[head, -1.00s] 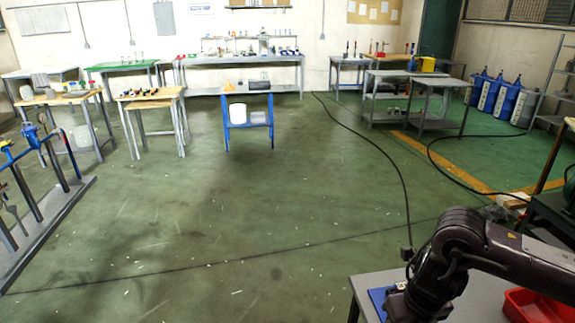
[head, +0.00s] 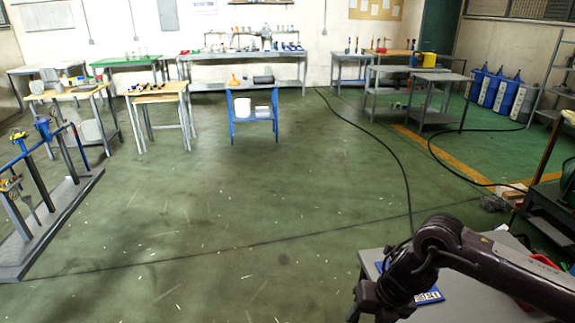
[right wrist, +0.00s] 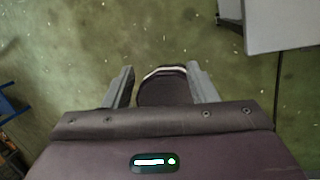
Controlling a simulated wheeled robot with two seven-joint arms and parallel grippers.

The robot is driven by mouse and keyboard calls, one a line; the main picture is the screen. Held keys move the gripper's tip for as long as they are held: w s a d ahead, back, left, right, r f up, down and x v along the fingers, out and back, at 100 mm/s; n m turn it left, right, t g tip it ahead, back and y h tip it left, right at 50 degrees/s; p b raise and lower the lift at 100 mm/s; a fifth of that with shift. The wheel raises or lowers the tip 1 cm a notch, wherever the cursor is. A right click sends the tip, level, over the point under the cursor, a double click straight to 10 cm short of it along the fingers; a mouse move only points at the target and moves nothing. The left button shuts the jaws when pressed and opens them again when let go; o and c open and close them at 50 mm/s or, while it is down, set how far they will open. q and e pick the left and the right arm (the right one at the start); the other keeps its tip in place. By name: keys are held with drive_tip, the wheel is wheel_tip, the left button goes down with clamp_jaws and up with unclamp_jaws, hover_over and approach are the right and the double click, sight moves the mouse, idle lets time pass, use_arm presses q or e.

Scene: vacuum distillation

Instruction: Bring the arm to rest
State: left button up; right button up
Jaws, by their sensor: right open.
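My right arm (head: 440,240) comes in from the lower right in the head view, bent at a dark joint, with its lower end beside the near grey table (head: 480,290). In the right wrist view my right gripper (right wrist: 162,82) points down over the green floor, its two grey fingers wide apart. No object is held between them. A dark rounded shape with a pale band shows beyond and between the fingers and seems to be part of my own base. My left gripper is in neither view.
A blue item with white lettering (head: 428,296) lies on the near grey table, partly behind my arm. A blue stand (head: 252,112) and several benches stand farther back. A metal rack (head: 50,215) is at left. A black cable (head: 385,150) crosses the otherwise open floor.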

drive_tip(key=w+a+f+m+t+y, duration=0.2)
drive_tip(key=w+a+f+m+y, duration=0.2)
drive_tip(key=w+a+f+m, duration=0.35)
drive_tip(key=s+d+f+m+t, duration=0.1)
drive_tip(key=s+f+m, duration=0.1)
drive_tip(key=f+m, duration=0.55)
drive_tip(key=s+f+m+t, duration=0.15)
drive_tip(key=f+m, duration=0.25)
drive_tip(key=f, duration=0.6)
drive_tip(key=s+d+f+m+g+h, duration=0.15)
drive_tip(key=s+d+f+m, duration=0.25)
drive_tip(key=s+f, duration=0.5)
drive_tip(key=s+d+f+m+h, duration=0.2)
drive_tip(key=s+d+f+m, duration=0.2)
drive_tip(key=s+f, duration=0.45)
drive_tip(key=s+d+f+m+g+h, duration=0.1)
drive_tip(key=s+d+f+m+g, duration=0.1)
drive_tip(key=s, duration=1.1)
drive_tip(key=s+d+f+m+g+h, duration=0.1)
drive_tip(key=s+f, duration=0.5)
drive_tip(key=s, duration=0.6)
drive_tip(key=d+m+h, duration=0.1)
drive_tip(key=m, duration=0.1)
drive_tip(key=shift+s+m+g, duration=0.4)
